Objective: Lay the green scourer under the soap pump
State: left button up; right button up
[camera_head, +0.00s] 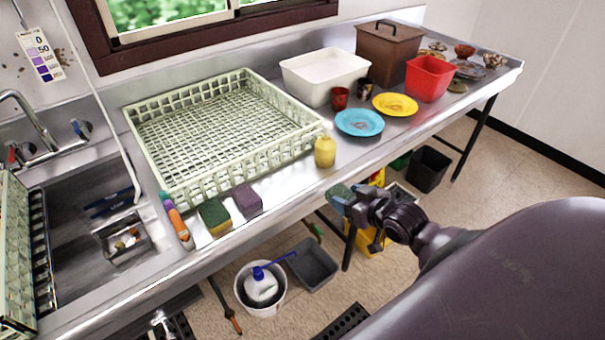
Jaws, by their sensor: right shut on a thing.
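My right gripper (354,201) is in front of the counter's front edge, right of and below the yellow bottle. It is shut on a small blue-green thing (338,192), mostly hidden by the jaws; I cannot tell if it is the green scourer. A sponge with a dark green top and yellow side (214,217) lies on the counter beside a purple sponge (247,199). A short yellow bottle (325,151) stands upright near the counter edge. A white bottle with a blue pump-like top (261,285) stands in a bucket on the floor. My left gripper is out of view.
A pale green dish rack (190,190) fills the counter behind the sponges. A blue plate (359,122), yellow plate (395,104), white tub (312,92) and red bin (429,83) stand to the right. The sink (75,245) is at left. The white bucket (245,302) is below.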

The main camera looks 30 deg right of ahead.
jog(key=shift+d, duration=0.35)
jog(key=shift+w+r, duration=0.1)
jog(key=shift+w, duration=0.2)
send_over(305, 176)
jog(key=shift+s+p, duration=0.1)
jog(key=shift+p, duration=0.2)
jog(key=shift+f, duration=1.8)
jog(key=shift+f, duration=0.15)
jog(key=o, duration=0.6)
